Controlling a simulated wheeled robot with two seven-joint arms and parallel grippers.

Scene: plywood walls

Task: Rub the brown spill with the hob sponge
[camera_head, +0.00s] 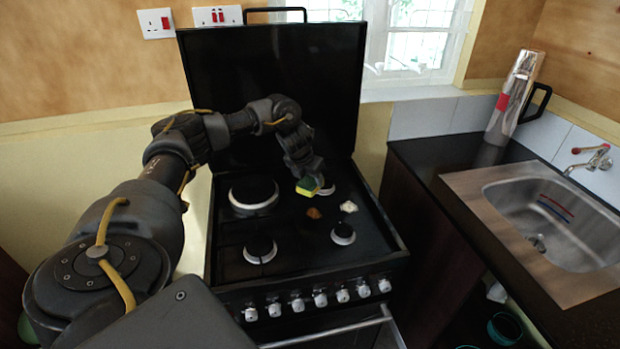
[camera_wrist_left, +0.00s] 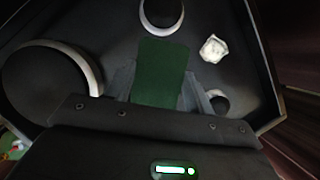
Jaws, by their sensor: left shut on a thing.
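My left gripper (camera_head: 309,179) is shut on the green and yellow sponge (camera_head: 306,187) above the back right part of the black hob. In the left wrist view, the sponge's green face (camera_wrist_left: 160,72) lies between the fingers (camera_wrist_left: 158,92). The brown spill (camera_head: 314,213) is a small patch on the hob, just in front of the sponge in the head view and apart from it there. I cannot see the brown spill in the left wrist view. Whether the sponge touches the hob is unclear. My right gripper is out of view.
Raised burners (camera_head: 254,193) surround the spills. The raised black hob lid (camera_head: 230,80) stands behind. A counter with a sink (camera_head: 550,215) and a flask (camera_head: 512,98) is at right.

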